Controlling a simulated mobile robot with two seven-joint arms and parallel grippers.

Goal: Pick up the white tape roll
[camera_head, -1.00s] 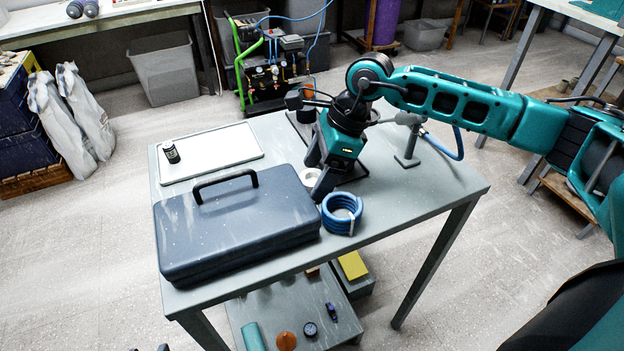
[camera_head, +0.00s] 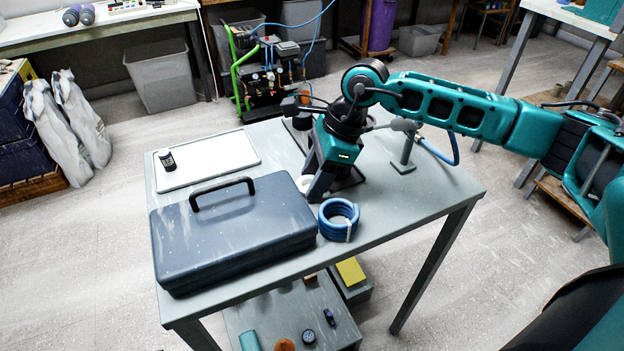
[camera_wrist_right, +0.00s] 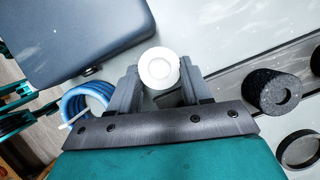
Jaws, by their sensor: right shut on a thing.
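The white tape roll (camera_wrist_right: 158,68) is between the two fingers of my right gripper (camera_wrist_right: 160,88) in the right wrist view. The fingers are shut on it, one at each side. In the head view the roll (camera_head: 305,184) shows only in part, behind the fingers of my right gripper (camera_head: 312,190). It is beside the right end of the dark blue toolbox, at or just above the tabletop; I cannot tell which. My left gripper is not in view.
The toolbox (camera_head: 230,235) and a coiled blue hose (camera_head: 338,220) are close to the gripper. A white tray (camera_head: 225,160) with a small black jar (camera_head: 167,160) lies behind the toolbox. A black foam roll (camera_wrist_right: 272,92) is near the right finger.

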